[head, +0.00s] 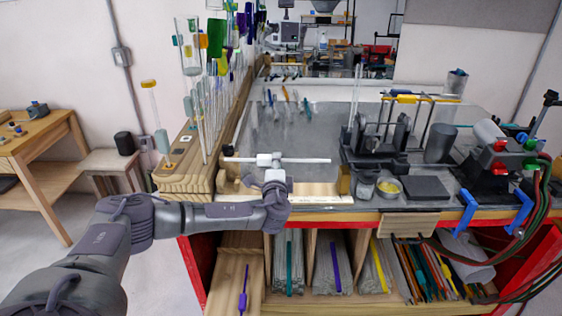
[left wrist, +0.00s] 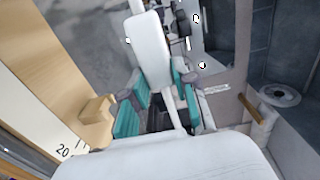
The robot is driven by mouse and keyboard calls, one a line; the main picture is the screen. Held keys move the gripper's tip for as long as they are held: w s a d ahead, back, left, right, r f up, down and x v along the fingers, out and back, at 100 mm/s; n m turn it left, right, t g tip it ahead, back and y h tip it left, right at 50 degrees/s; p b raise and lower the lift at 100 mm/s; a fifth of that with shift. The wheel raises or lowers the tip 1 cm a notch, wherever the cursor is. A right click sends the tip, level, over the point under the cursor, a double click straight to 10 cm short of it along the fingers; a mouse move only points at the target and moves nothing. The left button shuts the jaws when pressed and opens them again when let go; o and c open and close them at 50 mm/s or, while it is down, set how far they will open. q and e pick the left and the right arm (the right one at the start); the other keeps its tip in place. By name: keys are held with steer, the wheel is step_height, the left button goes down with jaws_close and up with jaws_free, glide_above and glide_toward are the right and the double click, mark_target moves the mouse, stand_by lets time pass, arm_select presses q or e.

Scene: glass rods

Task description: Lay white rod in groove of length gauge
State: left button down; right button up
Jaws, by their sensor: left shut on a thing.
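The white rod (head: 312,161) lies roughly level across the head view, above the length gauge. My left gripper (head: 272,162) is shut on it near its middle, with rod showing to both sides. In the left wrist view, the teal finger pads (left wrist: 160,100) stand around a thin white length of the rod (left wrist: 173,115). The length gauge (head: 318,192) is a pale wooden strip at the bench front, below the rod and apart from it. Its scale with the mark 20 shows in the left wrist view (left wrist: 62,160). My gripper hides part of the gauge and its groove. My right gripper is not in view.
A wooden rack (head: 184,180) with upright glass rods stands left of the gauge. A torch stand (head: 380,145), a yellow-filled dish (head: 389,187) and a dark block (head: 426,188) stand to the right. The grey bench top (head: 300,130) behind the rod is mostly clear.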

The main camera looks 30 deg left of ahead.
arm_select(q)
steer(key=shift+s+f+b, duration=0.35)
steer(key=shift+f+b, duration=0.1)
steer(key=shift+f, duration=0.15)
steer(key=f+b, duration=0.1)
steer(key=f, duration=0.1)
steer(key=w+f+b, duration=0.1)
steer(key=f, duration=0.1)
steer(key=shift+f+b, duration=0.25)
steer(key=shift+b, duration=0.15)
steer(key=shift+s+f+b, duration=0.2)
steer(key=shift+f+b, duration=0.3)
steer(key=shift+b, duration=0.15)
steer(key=shift+r, duration=0.1)
steer(key=shift+r+p, duration=0.4)
steer(key=shift+r, duration=0.1)
